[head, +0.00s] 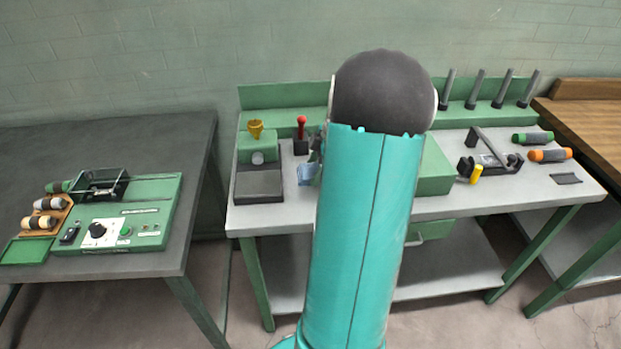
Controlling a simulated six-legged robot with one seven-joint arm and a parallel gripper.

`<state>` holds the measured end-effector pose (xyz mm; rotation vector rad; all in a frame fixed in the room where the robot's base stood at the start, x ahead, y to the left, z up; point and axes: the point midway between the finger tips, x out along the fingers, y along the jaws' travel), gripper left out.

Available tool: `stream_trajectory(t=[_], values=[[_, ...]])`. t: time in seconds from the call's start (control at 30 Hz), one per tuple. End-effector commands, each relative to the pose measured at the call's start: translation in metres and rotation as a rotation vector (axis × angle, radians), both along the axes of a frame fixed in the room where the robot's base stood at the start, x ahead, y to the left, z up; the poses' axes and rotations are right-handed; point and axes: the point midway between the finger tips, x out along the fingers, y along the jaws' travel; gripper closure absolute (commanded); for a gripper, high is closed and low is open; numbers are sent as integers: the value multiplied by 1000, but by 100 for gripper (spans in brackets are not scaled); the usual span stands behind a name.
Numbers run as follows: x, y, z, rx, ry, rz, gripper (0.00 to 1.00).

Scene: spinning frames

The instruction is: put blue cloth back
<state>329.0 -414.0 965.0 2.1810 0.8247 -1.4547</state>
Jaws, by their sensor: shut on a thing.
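The blue cloth (305,176) shows as a small pale-blue patch just left of my teal arm, over the grey top of the middle workbench. My gripper (315,158) is mostly hidden behind my arm; only a dark edge of it shows. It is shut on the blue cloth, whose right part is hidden. I cannot tell whether the cloth touches the bench top.
A green machine with a yellow funnel (255,129) and a red-handled lever (301,134) stand close left of the cloth. A green box (436,168) and spools (550,155) are right of my arm. The left table (30,150) carries a control panel (115,232).

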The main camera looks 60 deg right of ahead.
Motion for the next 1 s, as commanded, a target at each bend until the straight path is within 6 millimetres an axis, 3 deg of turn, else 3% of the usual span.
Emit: stream_trajectory(t=[0.17,0.33,0.53,0.93,0.97,1.0], values=[[18,-10,-24,-2,0,1,59],[25,-13,-34,-1,1,0,59],[26,-13,-61,0,0,-2,59],[26,-13,-67,-2,0,-2,59],[26,-13,-67,-2,-1,-2,31],[26,-13,-67,-2,-1,-2,24]])
